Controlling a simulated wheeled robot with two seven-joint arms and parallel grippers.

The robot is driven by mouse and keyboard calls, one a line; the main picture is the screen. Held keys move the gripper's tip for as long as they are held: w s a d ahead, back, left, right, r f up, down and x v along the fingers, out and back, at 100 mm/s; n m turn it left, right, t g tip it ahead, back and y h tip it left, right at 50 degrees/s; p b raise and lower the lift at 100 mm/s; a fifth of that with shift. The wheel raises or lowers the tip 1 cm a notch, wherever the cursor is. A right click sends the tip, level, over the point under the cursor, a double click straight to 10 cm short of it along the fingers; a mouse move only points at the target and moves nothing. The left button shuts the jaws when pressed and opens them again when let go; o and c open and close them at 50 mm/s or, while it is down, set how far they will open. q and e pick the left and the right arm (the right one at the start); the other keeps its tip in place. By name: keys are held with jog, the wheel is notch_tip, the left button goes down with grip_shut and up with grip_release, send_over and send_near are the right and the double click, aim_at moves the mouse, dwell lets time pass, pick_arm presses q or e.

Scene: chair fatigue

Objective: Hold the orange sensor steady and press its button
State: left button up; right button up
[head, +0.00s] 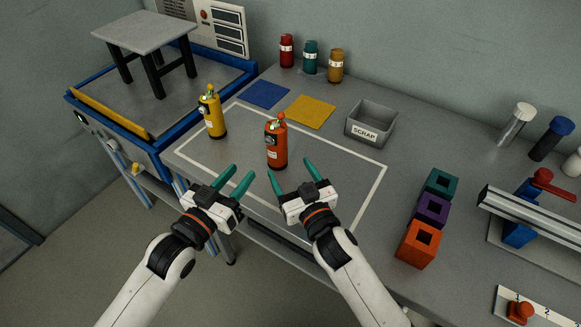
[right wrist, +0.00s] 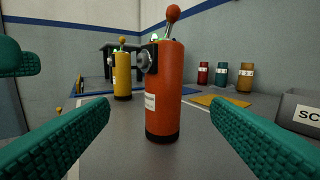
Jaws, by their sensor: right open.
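The orange sensor (head: 277,146) is an upright cylinder with a black base, a white label and a ball-tipped stick on top. It stands inside the white outline on the table. In the right wrist view the orange sensor (right wrist: 165,95) is centred beyond my open fingers. My right gripper (head: 292,175) is open and empty, in front of the sensor and apart from it. My left gripper (head: 238,175) is open and empty, to the left of the right one, near the table's front edge. I cannot make out for sure which part of the sensor is its button.
A similar yellow cylinder (head: 212,117) stands left of the orange sensor. Blue (head: 264,94) and yellow (head: 311,112) mats and a grey SCRAP bin (head: 371,128) lie behind. Coloured blocks (head: 431,210) and a rail fixture (head: 530,215) occupy the right side.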

aim_at(274, 140)
jog(key=shift+w+f, duration=0.1)
jog(key=shift+w, duration=0.35)
pick_arm(q)
jog(key=shift+w, duration=0.1)
pick_arm(e)
jog(key=x, duration=1.1)
jog(key=shift+w+d+f, duration=0.1)
jog(key=shift+f, duration=0.05)
pick_arm(q)
jog(key=shift+c, duration=0.4)
pick_arm(e)
jog(key=c, duration=1.1)
pick_arm(q)
grip_shut()
